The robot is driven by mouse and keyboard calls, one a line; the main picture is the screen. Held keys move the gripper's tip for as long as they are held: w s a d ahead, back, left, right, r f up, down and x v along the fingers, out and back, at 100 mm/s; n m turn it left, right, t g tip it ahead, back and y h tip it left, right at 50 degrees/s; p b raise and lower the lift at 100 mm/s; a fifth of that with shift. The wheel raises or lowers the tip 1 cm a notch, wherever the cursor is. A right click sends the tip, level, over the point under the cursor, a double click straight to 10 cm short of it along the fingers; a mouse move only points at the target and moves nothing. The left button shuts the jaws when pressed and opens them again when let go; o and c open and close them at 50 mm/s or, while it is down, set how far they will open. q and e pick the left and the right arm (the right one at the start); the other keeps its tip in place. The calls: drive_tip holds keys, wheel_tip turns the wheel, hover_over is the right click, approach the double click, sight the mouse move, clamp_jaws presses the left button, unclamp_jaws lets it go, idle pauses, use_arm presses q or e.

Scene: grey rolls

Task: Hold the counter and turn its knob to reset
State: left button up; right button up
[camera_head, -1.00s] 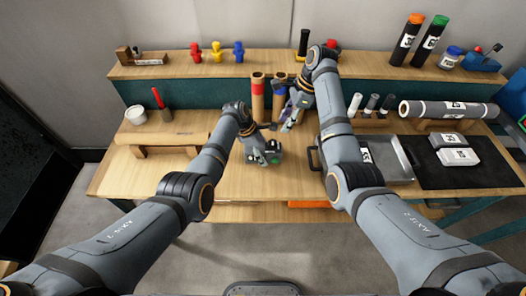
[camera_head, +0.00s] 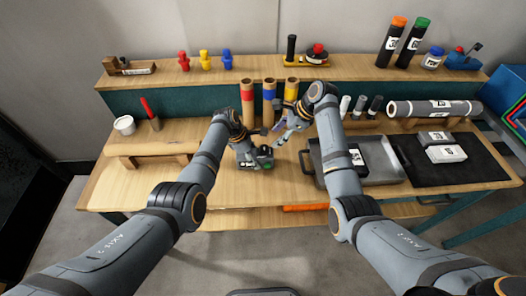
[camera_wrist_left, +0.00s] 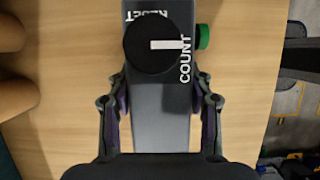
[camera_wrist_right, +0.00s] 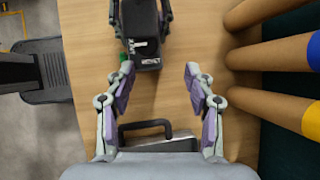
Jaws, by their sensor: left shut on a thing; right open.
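The counter (camera_head: 262,155) is a small dark grey box on the bench top. In the left wrist view the counter (camera_wrist_left: 162,112) shows a black knob (camera_wrist_left: 152,55) whose white pointer line points right at the word COUNT. The word RESET is at its far end, and a green button (camera_wrist_left: 202,36) is on its right side. My left gripper (camera_head: 246,154) is shut on the counter's sides. My right gripper (camera_head: 281,140) is open and empty, just right of the counter. In the right wrist view the counter (camera_wrist_right: 145,50) lies ahead of my open right gripper (camera_wrist_right: 159,82).
Cardboard tubes with red, blue and yellow bands (camera_head: 269,92) stand behind the grippers. A metal tray (camera_head: 380,158) with a black handle is to the right, beside a black mat (camera_head: 415,172) with white boxes. A wooden stand (camera_head: 150,145) is to the left.

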sight(265, 148)
drive_tip(key=s+d+m+t+y, duration=0.4)
drive_tip(key=s+m+t, duration=0.4)
drive_tip(key=s, duration=0.2)
drive_tip(key=x, duration=1.2)
drive_tip(key=shift+w+f, duration=0.2)
drive_tip(key=shift+f, duration=0.25)
clamp_jaws()
